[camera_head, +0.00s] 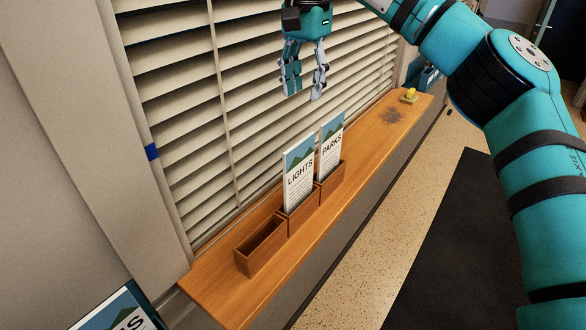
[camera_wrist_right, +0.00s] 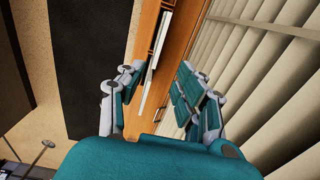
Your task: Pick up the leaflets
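Two stacks of leaflets stand upright in a wooden holder on the sill, one marked LIGHTS (camera_head: 299,175) and one marked PARKS (camera_head: 331,145). The holder (camera_head: 258,247) has its nearest compartment empty. My right gripper (camera_head: 304,92) is open and empty, pointing down above the leaflets, in front of the blinds. In the right wrist view the leaflets' pale top edges (camera_wrist_right: 152,85) show between the open fingers (camera_wrist_right: 150,88), below them and apart. My left gripper is not in view.
The wooden sill (camera_head: 215,290) runs along slatted blinds (camera_head: 190,130). A small yellow object (camera_head: 409,95) sits at its far end beside a dark smudge (camera_head: 392,116). A partly cut-off leaflet or sign (camera_head: 115,315) shows at bottom left. A dark mat (camera_head: 450,240) lies on the floor.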

